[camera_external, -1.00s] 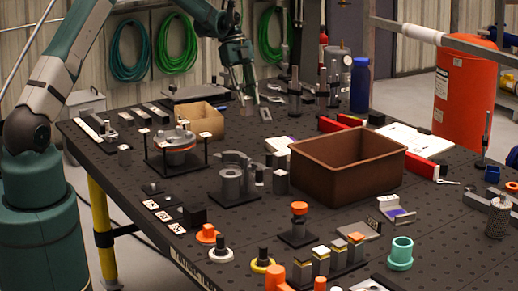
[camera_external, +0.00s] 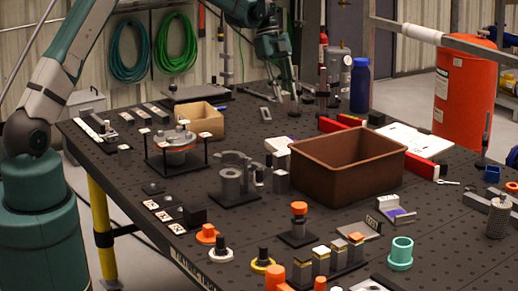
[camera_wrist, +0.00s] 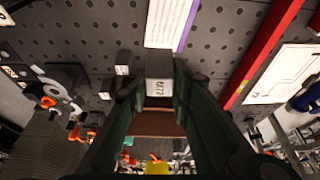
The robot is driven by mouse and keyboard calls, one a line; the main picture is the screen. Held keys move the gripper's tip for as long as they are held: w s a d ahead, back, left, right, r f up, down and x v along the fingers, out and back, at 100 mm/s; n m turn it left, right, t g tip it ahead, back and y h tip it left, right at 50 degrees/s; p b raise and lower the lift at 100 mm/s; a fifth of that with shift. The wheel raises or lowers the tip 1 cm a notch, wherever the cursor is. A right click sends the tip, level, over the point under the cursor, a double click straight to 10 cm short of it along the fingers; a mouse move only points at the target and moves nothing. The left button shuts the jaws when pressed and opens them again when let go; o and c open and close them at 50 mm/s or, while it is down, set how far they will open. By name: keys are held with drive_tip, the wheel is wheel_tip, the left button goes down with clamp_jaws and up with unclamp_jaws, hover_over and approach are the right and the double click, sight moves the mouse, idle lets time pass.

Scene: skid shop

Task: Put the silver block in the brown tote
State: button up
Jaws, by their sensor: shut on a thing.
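My gripper (camera_wrist: 160,98) is shut on the silver block (camera_wrist: 159,66), a grey block with a small printed label, seen between the fingertips in the wrist view. In the external view my gripper (camera_external: 288,90) is over the back of the table, behind and left of the brown tote; the block cannot be made out clearly there. The brown tote (camera_external: 345,185) is an open box right of the table's middle; its visible inside looks empty, but its floor is partly hidden. A brown strip of it (camera_wrist: 158,127) shows between the fingers in the wrist view.
Red bars (camera_external: 425,165) and a white sheet (camera_external: 400,136) lie behind and right of the tote. A cardboard box (camera_external: 207,124) and a fixture with an orange part (camera_external: 178,157) stand left. Upright posts stand at the back. Several small parts crowd the front.

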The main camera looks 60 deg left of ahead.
drive_tip(key=s+d+b, duration=0.1)
drive_tip(key=d, duration=3.1)
drive_tip(key=shift+a+f, duration=0.15)
drive_tip(key=shift+f, duration=1.1)
drive_tip(key=shift+a+f, duration=0.1)
drive_tip(key=shift+f, duration=1.15)
drive_tip(key=shift+f, duration=0.1)
wheel_tip(320, 180, down, 6)
drive_tip(key=shift+f, duration=1.9)
drive_tip(key=shift+f, duration=0.15)
